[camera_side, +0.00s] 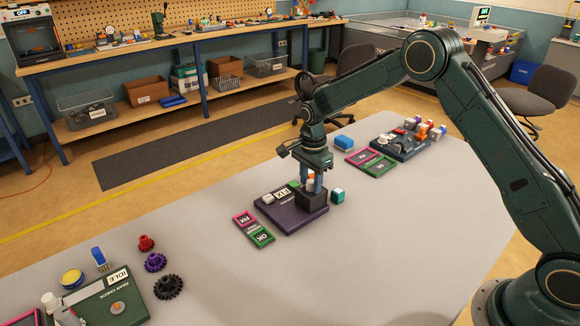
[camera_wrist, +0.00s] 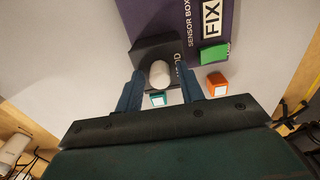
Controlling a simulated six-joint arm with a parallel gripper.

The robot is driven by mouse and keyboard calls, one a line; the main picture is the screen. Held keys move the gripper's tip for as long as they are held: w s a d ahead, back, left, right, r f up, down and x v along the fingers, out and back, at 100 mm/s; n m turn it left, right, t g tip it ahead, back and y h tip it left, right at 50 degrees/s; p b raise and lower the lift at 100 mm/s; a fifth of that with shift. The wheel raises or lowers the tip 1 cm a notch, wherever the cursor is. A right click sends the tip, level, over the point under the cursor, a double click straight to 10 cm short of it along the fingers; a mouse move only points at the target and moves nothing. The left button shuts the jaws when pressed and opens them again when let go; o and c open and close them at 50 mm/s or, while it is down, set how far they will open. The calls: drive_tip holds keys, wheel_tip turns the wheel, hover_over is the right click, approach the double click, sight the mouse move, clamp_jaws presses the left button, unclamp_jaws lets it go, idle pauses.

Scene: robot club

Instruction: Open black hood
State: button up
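The black hood (camera_side: 311,201) sits at the near right corner of the purple sensor box (camera_side: 281,216) and looks lowered. The hood (camera_wrist: 152,50) also shows in the wrist view, with a pale rounded knob (camera_wrist: 160,74) at its edge. My gripper (camera_side: 311,184) points down over the hood. Its blue fingers (camera_wrist: 161,72) stand on either side of the knob, with a small gap on each side, so it looks open around the knob. What lies under the hood is hidden.
Gears (camera_side: 155,262) and a green station (camera_side: 105,302) are at front left. The table (camera_side: 380,250) is clear in front.

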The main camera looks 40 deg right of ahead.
drive_tip(key=c, duration=0.7)
drive_tip(key=shift+a, duration=3.4)
drive_tip(key=o, duration=0.5)
